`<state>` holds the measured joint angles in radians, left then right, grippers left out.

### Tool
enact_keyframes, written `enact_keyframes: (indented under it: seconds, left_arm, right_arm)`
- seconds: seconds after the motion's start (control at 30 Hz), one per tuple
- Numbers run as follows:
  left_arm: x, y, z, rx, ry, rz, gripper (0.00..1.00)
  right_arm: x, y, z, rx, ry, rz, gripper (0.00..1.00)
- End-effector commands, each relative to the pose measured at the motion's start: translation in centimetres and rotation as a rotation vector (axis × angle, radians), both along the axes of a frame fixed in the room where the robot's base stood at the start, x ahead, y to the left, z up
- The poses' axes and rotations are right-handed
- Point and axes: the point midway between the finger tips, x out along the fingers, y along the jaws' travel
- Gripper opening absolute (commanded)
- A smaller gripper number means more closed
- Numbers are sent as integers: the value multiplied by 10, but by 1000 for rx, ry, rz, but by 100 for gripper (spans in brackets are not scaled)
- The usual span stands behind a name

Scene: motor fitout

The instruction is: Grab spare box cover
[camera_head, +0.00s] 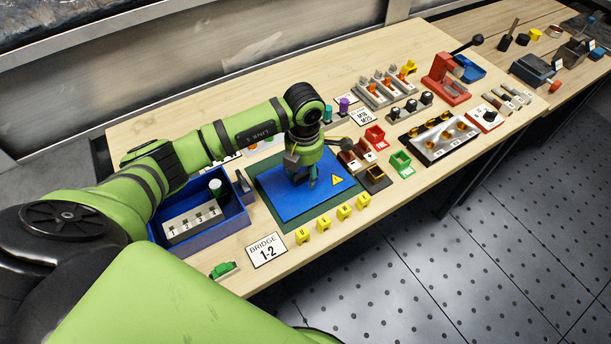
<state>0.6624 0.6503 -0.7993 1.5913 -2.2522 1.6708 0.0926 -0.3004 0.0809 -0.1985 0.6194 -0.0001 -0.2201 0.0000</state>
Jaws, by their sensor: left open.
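A flat blue plate (318,200) with a yellow warning triangle lies on a dark green mat (350,199) near the front of the wooden workbench. It looks like the box cover. My left arm reaches in from the left. My left gripper (303,178) is open and points down over the middle of the plate. It hides part of the plate, and I cannot tell whether the fingertips touch it. My right gripper is not in view.
A blue bin (240,220) with a numbered terminal strip (190,222) stands left of the mat. Yellow numbered pieces (324,223) and a "BRIDGE 1-2" card (266,250) line the front edge. Red (375,137) and green (400,163) small bins and a red clamp-like tool (446,80) stand to the right.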

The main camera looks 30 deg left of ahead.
Motion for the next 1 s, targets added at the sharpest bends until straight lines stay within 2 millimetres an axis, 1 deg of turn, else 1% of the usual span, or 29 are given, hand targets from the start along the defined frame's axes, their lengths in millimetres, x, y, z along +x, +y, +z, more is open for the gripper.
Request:
enact_keyframes:
  seconds: [0.1,0.13,0.17,0.2,0.23,0.27,0.63,0.77,0.87,1.0]
  left_arm:
    - [0,0,0,0,0,0,53]
    - [0,0,0,0,0,0,45]
    - [0,0,0,-1,1,0,33]
    - [0,0,0,-1,1,0,17]
    - [0,0,0,-1,1,0,5]
    - [0,0,0,-1,1,0,0]
    - [1,0,2,-2,-3,1,0]
    - [1,0,7,-1,-4,2,0]
    - [2,0,16,-1,-6,0,0]
    - [2,0,39,-1,-10,0,0]
  right_arm:
    - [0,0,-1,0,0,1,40]
    - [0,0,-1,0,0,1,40]
    - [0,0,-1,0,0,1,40]
    - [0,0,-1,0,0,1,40]
    - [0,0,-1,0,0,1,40]
    - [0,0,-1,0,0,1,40]
    - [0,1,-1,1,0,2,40]
    - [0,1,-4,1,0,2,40]
    - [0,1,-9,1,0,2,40]
    - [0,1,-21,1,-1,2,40]
